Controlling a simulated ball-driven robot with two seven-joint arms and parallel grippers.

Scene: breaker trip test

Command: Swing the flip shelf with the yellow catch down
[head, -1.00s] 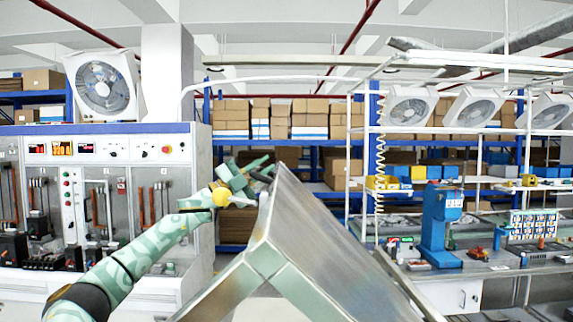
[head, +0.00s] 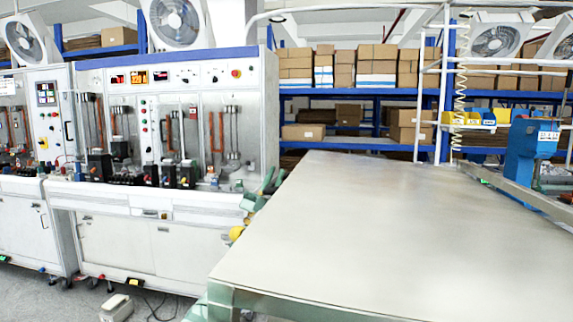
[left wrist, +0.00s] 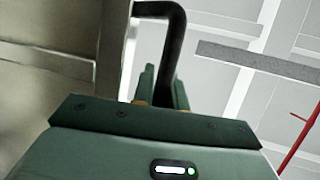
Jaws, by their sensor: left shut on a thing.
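The flip shelf (head: 400,225) is a large pale metal panel filling the lower right of the head view. Its top face shows, sloping only slightly or lying near level; I cannot tell exactly. My left gripper (head: 266,186) is at the shelf's left edge, partly hidden behind it. In the left wrist view, the left gripper's fingers (left wrist: 163,92) are shut on a dark bent handle (left wrist: 172,22) beside a pale panel (left wrist: 45,70), which seems to be the shelf. My right gripper is not in view.
A test bench (head: 165,130) with gauges and rods stands at the left, apart from the shelf. Racks with cardboard boxes (head: 375,60) are behind. A blue device (head: 528,150) stands at the far right. Cables and a small white box (head: 115,306) lie on the floor at lower left.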

